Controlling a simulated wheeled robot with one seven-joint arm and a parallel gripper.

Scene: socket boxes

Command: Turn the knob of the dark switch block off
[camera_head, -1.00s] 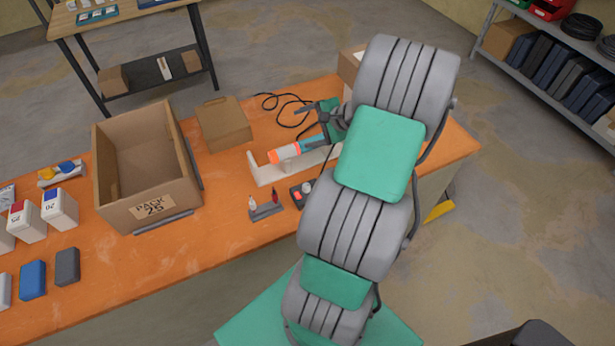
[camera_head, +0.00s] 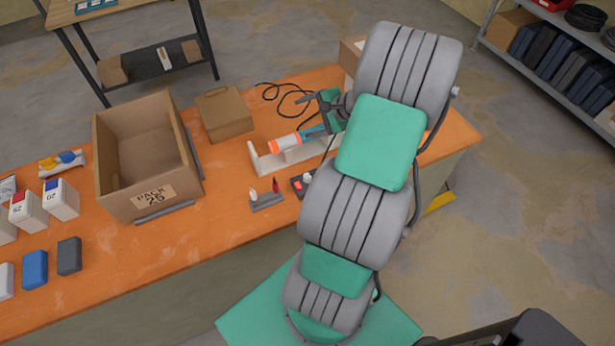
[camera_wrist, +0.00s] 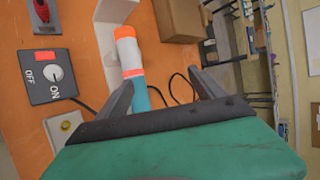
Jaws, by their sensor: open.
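The dark switch block (camera_wrist: 44,92) lies on the orange table at the left of the wrist view. It has a white round knob (camera_wrist: 54,73), a red rectangle, and the words OFF and ON. The knob's exact pointing is too small to tell. In the head view the block (camera_head: 297,184) is partly hidden by my arm. My gripper (camera_wrist: 161,78) is open and empty, its fingers apart to the right of the block and not touching it. In the head view my gripper (camera_head: 322,104) is above the table's far side.
A white and orange cylinder with a blue end (camera_head: 287,143) rests by a white bracket (camera_head: 262,160), close to my gripper. A grey holder (camera_head: 267,201) stands left of the block. An open carton (camera_head: 118,205) and a closed box (camera_head: 224,118) stand farther left. A dark cable curls behind.

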